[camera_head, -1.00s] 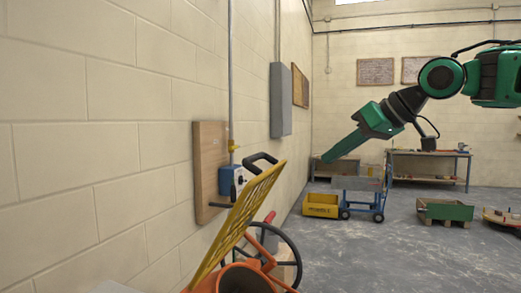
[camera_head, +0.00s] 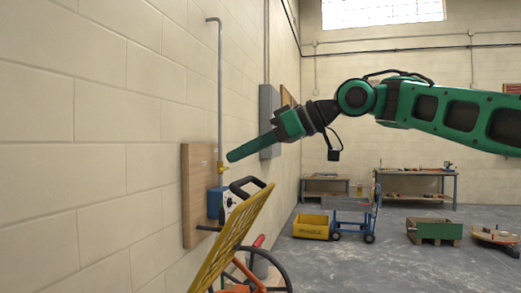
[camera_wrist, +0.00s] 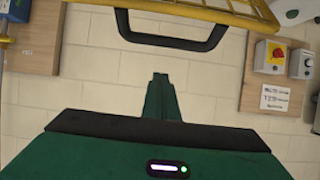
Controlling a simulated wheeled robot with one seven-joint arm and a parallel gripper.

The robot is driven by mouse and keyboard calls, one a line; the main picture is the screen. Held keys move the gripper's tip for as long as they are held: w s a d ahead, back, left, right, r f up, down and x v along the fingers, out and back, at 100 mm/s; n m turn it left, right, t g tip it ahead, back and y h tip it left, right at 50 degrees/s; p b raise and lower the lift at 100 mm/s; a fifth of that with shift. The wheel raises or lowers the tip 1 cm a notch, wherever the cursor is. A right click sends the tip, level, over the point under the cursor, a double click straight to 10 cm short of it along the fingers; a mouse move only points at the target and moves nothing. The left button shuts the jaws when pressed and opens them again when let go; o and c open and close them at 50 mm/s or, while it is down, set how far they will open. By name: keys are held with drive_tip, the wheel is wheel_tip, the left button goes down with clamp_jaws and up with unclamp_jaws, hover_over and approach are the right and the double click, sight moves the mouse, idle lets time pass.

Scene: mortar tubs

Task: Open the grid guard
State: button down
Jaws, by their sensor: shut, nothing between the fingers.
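The yellow grid guard (camera_head: 233,232) of the orange mixer stands steeply tilted in the head view, seen nearly edge-on. Its black handle (camera_head: 247,185) is at the top end. My gripper (camera_head: 230,157) is shut and empty, above and slightly left of the handle in the picture, apart from it. In the wrist view the handle (camera_wrist: 172,46) crosses the top middle, just beyond my fingertips (camera_wrist: 160,76), with part of the yellow guard (camera_wrist: 222,10) above it. Most of the mixer drum is hidden or out of frame.
A wooden board (camera_head: 197,180) with a blue switch box (camera_head: 216,203) is on the left wall, close to the guard. A black handwheel (camera_head: 277,275) is beside the mixer. A yellow tub (camera_head: 311,227), a blue cart (camera_head: 352,218) and a green crate (camera_head: 434,230) stand farther back.

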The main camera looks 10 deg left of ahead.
wheel_tip(320, 180, down, 2)
drive_tip(key=shift+f, duration=0.1)
drive_tip(key=shift+d+f, duration=0.65)
drive_tip(key=shift+f, duration=0.1)
drive_tip(key=shift+s, duration=0.2)
